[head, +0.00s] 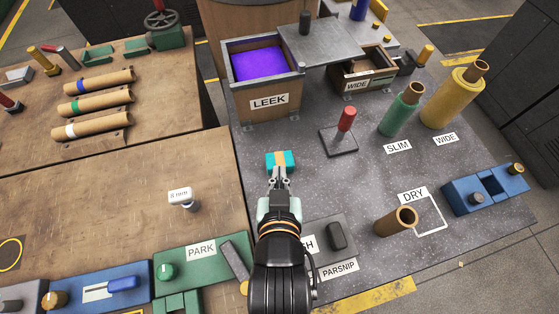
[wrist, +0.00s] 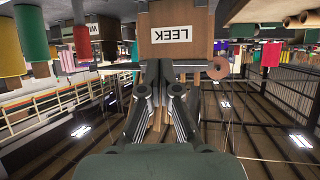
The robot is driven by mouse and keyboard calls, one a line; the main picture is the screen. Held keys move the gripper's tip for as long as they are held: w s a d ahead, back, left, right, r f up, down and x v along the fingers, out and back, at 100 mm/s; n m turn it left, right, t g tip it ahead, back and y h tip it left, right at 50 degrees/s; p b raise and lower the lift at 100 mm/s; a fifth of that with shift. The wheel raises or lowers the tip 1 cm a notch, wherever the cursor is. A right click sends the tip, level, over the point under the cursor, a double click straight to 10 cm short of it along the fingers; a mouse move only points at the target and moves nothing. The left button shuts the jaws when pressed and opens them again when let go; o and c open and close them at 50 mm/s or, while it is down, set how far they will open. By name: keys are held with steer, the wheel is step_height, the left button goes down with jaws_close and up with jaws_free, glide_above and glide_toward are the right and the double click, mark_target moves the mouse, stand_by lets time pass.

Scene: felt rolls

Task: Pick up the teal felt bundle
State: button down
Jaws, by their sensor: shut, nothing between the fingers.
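The teal felt bundle (head: 291,160), with a tan band around its middle, shows just past my fingertips in the head view, on the grey speckled top in front of the LEEK box (head: 268,103). My gripper (head: 279,172) is shut and empty. Its tips overlap the near edge of the bundle in the picture; I cannot tell whether they touch it. In the wrist view my gripper (wrist: 164,70) has its fingers together, pointing toward the LEEK box (wrist: 178,20), whose label is upside down. I cannot make out the bundle there.
A red-handled lever (head: 344,128) stands right of the bundle. A green SLIM roll (head: 400,110) and a yellow WIDE roll (head: 455,98) stand further right. The grey top between lever and tube is clear.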

stand_by(0.4)
jaws_free()
stand_by(0.4)
